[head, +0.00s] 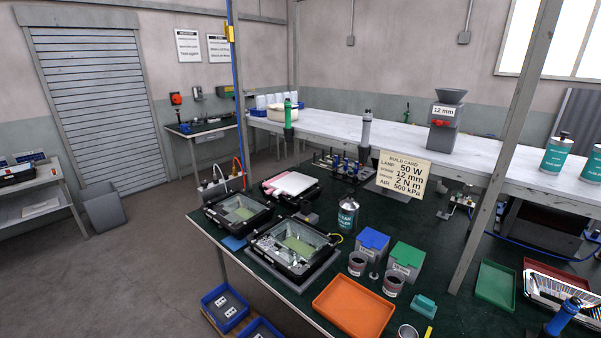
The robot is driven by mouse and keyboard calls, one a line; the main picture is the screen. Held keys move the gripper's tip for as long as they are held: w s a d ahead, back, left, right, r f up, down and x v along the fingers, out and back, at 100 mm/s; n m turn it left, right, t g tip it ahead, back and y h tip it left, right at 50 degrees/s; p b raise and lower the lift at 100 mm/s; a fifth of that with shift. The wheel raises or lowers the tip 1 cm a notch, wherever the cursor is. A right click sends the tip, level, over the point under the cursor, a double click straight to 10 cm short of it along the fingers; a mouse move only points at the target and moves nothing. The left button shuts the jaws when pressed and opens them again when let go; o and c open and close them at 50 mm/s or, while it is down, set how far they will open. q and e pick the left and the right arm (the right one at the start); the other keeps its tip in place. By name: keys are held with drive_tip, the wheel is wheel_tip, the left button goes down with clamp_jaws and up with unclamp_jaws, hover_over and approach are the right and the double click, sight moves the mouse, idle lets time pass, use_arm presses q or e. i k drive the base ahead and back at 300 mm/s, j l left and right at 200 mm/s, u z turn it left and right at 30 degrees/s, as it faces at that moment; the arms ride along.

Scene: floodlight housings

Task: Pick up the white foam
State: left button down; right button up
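A flat white slab (290,183), which looks like the white foam, lies in or on a black floodlight housing (268,193) towards the back left of the dark green bench. Reddish edging shows around the slab. Its thickness and how it is seated are too small to tell. Two more black housings, one at the left (238,209) and one nearer (294,247), lie open beside it with greenish boards inside. Neither of my grippers is in view.
An orange tray (354,306), a blue-lidded box (369,248), a green-lidded box (405,261) and small cans stand to the right of the housings. A bottle (347,215) stands right of the nearer housing. A build card (403,170) stands behind. A post (506,150) rises at right.

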sight(294, 183)
drive_tip(key=i+j+u, duration=0.2)
drive_tip(key=j, duration=0.25)
drive_tip(key=i+j+u, duration=0.2)
drive_tip(key=j, duration=0.2)
drive_tip(key=i+j+u, duration=0.2)
drive_tip(key=j, duration=0.2)
drive_tip(key=i+j+u, duration=0.2)
drive_tip(key=j, duration=0.15)
drive_tip(key=i+j+u, duration=0.35)
drive_tip(key=i+u, duration=0.3)
drive_tip(key=i, duration=0.15)
drive_tip(key=i+u, duration=0.2)
drive_tip(key=i, duration=0.6)
drive_tip(key=i+z, duration=0.1)
drive_tip(key=i, duration=0.7)
drive_tip(key=i+j+z, duration=0.1)
drive_tip(key=i, duration=0.7)
drive_tip(key=i+z, duration=0.35)
drive_tip(key=i+j+z, duration=0.15)
drive_tip(key=i+z, duration=0.2)
drive_tip(key=i, duration=0.15)
